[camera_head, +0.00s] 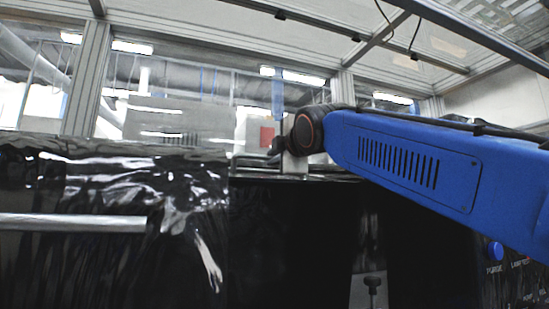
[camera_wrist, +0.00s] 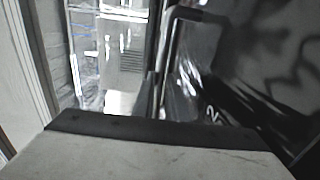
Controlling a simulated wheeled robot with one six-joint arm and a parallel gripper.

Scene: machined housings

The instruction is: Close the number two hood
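The number two hood (camera_wrist: 235,85) is a dark glossy panel on the right of the wrist view, marked with a white "2". A bent bar handle (camera_wrist: 190,15) shows at its top. In the head view, my gripper (camera_head: 291,162) is at the end of the blue arm, near the top edge of a dark front. Its fingers are small and partly hidden there. In the wrist view a wide grey piece with a black edge, apparently part of my gripper (camera_wrist: 155,135), fills the bottom. I cannot tell whether it touches the hood or is open.
A glossy black panel (camera_head: 115,190) with a silver bar (camera_head: 72,223) fills the left of the head view. Metal frame posts (camera_head: 87,78) and windows stand behind.

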